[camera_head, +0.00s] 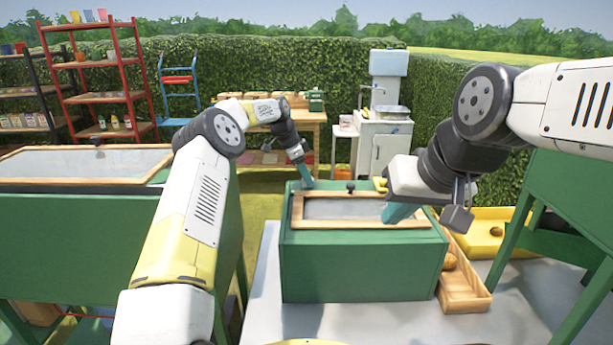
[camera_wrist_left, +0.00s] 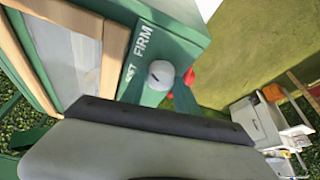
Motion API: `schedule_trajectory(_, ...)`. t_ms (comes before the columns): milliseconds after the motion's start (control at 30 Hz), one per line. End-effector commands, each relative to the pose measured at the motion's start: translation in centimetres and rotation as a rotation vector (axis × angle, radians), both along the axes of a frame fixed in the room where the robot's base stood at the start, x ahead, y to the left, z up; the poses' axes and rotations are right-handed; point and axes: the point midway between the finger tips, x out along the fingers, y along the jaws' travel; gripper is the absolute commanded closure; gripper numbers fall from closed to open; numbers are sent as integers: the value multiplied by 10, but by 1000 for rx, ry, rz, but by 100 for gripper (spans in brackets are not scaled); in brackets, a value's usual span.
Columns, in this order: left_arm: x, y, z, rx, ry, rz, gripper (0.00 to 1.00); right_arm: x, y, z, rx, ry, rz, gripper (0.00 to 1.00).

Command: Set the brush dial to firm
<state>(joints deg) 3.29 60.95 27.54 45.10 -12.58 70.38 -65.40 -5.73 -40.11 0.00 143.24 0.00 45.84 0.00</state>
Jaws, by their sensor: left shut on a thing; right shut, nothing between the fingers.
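The green box (camera_head: 360,266) with a wood-framed glass lid (camera_head: 345,208) stands on the grey table. In the left wrist view its green face (camera_wrist_left: 180,22) carries the word FIRM and part of another word ending in ST. A pale round dial knob (camera_wrist_left: 160,74) with a dark mark sits beside the lettering. My left gripper (camera_head: 309,172) is at the box's far left corner, its teal fingers shut on this knob; where the mark points is unclear. The knob is hidden in the head view. My right gripper (camera_head: 398,212) is shut and empty over the lid's right part.
A wooden tray (camera_head: 462,288) with a brown potato-like item lies right of the box, with a yellow tray (camera_head: 480,225) beyond. Another green glass-topped box (camera_head: 90,165) stands left. A red object (camera_wrist_left: 188,77) shows beside the knob. A white sink unit (camera_head: 383,140) stands behind.

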Motion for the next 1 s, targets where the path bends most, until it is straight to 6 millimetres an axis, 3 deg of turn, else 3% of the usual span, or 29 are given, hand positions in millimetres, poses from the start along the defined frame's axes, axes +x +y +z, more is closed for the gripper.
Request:
schedule_trajectory(400, 2, 1, 0, 2, -1, -194, 100, 0, 0, 0, 0, 0, 0, 100)
schedule_trajectory(967, 2, 2, 0, 4, -1, -224, 100, 0, 0, 0, 0, 0, 0, 100)
schedule_trajectory(1000, 2, 2, 0, 4, -1, -224, 59, 0, 0, 0, 0, 0, 0, 100)
